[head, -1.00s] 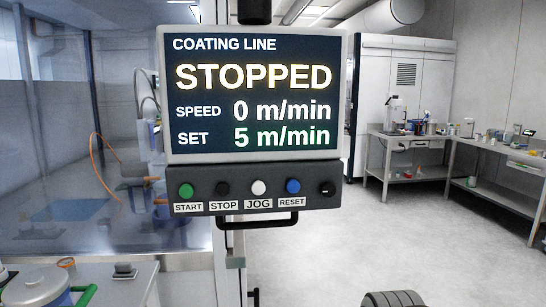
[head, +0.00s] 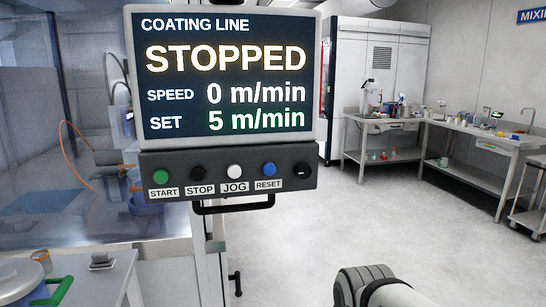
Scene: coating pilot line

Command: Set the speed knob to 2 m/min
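The coating line panel hangs in the left half of the head view. Its screen (head: 225,75) reads STOPPED, speed 0 m/min, set 5 m/min. Below it a grey button strip (head: 228,196) carries a green START button (head: 161,176), a black STOP button (head: 198,173), a white JOG button (head: 235,171) and a blue RESET button (head: 269,169). At the right end is a black knob (head: 303,171) with a small light mark; no label for it can be read. My gripper is not in view; only a part of my arm shows at the bottom.
A black handle bar (head: 233,208) sticks out under the strip. A glass-walled enclosure (head: 60,130) is behind the panel at left, with a bench (head: 100,275) at lower left. Steel tables (head: 480,130) with lab items stand at the right. The floor (head: 380,230) between is clear.

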